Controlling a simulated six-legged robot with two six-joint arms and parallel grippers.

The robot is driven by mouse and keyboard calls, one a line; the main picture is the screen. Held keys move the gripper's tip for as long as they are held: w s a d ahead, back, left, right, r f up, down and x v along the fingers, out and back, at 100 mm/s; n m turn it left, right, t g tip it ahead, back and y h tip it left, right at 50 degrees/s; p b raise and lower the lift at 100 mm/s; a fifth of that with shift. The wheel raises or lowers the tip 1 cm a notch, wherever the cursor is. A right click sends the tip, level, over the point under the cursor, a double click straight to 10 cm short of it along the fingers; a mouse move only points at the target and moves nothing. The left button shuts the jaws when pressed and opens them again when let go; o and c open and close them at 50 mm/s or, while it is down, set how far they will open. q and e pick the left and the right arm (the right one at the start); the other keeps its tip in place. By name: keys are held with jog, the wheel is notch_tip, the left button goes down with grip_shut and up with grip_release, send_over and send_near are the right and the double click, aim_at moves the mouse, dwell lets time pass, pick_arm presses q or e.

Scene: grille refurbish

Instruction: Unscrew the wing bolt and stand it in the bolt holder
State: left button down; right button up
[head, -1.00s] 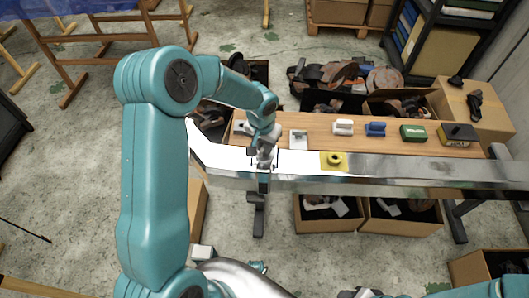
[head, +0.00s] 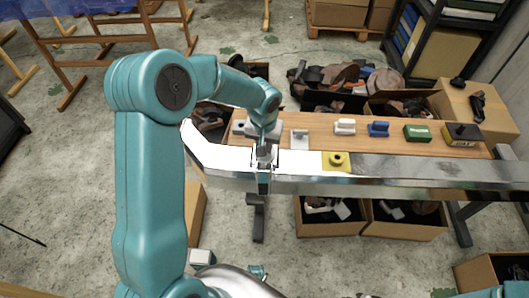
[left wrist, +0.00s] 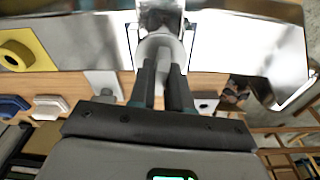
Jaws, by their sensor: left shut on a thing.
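My left gripper (head: 265,160) is over the shiny chrome bar (head: 221,158) at its left part. In the left wrist view its fingers are close together around the pale grey wing bolt (left wrist: 163,60). A light round collar (left wrist: 150,47) shows at the bolt, against the bar. Whether the bolt's thread is still in the bar is hidden. A yellow block with a dark-ringed round hole (head: 337,161), which looks like the bolt holder, is on the right of the gripper; it also shows in the left wrist view (left wrist: 36,45). My right gripper is not in view.
The wooden bench (head: 323,143) carries a grey bracket (head: 299,139), white (head: 345,126) and blue (head: 377,129) handled blocks, a green box (head: 417,132) and a yellow-black box (head: 462,134) along its back. Cardboard boxes (head: 328,230) stand below the bar.

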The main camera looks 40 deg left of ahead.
pick_arm(q)
jog(key=shift+f+n+b, duration=0.1)
jog(key=shift+n+b, duration=0.9)
jog(key=shift+n, duration=0.1)
jog(key=shift+w+n+y+b, duration=0.1)
jog(key=shift+n+y+b, duration=0.2)
jog(key=shift+n+b, duration=0.85)
jog(key=shift+d+n+g+b, duration=0.1)
jog(key=shift+n+g+b, duration=0.2)
jog(key=shift+n+b, duration=1.1)
jog(key=shift+n+p, duration=0.4)
jog(key=shift+n, duration=0.15)
jog(key=shift+n+b, duration=0.3)
jog(key=shift+n, duration=0.2)
jog(key=n+b, duration=0.1)
jog(key=n, duration=0.2)
jog(key=shift+g, duration=0.3)
jog(key=shift+n, duration=1)
jog(key=shift+w, duration=0.1)
